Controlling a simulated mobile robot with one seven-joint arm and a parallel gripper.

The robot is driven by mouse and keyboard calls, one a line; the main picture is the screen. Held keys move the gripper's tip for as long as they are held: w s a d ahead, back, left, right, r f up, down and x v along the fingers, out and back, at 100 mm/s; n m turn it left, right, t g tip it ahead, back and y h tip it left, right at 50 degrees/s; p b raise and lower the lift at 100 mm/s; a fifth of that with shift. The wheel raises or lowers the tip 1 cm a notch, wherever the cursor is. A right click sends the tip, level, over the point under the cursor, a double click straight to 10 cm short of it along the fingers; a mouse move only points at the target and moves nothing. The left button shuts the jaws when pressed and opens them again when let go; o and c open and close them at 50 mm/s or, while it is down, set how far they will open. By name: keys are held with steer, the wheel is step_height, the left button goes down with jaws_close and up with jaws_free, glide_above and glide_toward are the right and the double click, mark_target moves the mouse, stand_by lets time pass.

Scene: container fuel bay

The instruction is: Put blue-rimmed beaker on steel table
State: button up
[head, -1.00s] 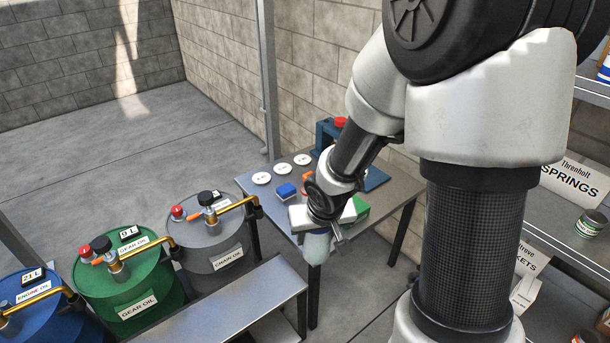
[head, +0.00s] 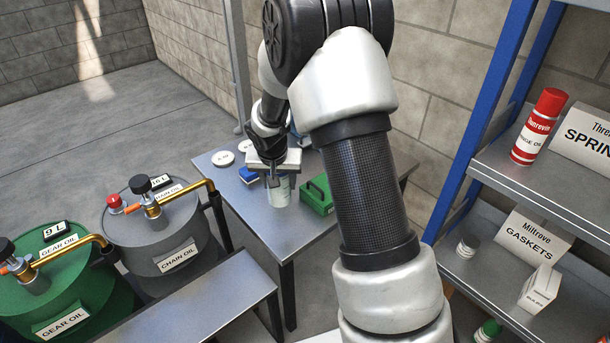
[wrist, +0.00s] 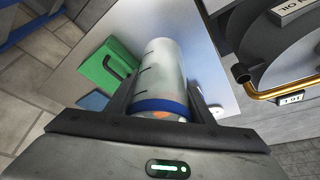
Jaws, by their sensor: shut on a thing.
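The blue-rimmed beaker (head: 279,193) is a pale, cloudy cylinder; in the wrist view its blue rim (wrist: 160,106) faces my camera, with dark marks on its side. My gripper (head: 272,178) is shut on it near the rim, one finger on each side. The beaker hangs roughly upright over the front middle of the steel table (head: 268,235). I cannot tell whether its base touches the top. Something orange shows inside it in the wrist view. My arm hides the table's back part in the head view.
A green box with a handle (head: 318,194) stands close right of the beaker. A blue block (head: 249,175) and white discs (head: 222,158) lie to its left. Oil drums (head: 160,235) and a metal bench (head: 200,305) are in front left. Bare tabletop lies in front of the beaker.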

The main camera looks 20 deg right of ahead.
steer(key=shift+x, duration=0.85)
steer(key=shift+w+a+f+b, duration=0.15)
steer(key=shift+f+b, duration=0.15)
steer(key=shift+b, duration=0.05)
step_height(320, 180, down, 9)
steer(key=shift+b, duration=1.2)
steer(key=shift+f, duration=0.2)
steer(key=o, duration=1)
steer(key=shift+o, duration=0.2)
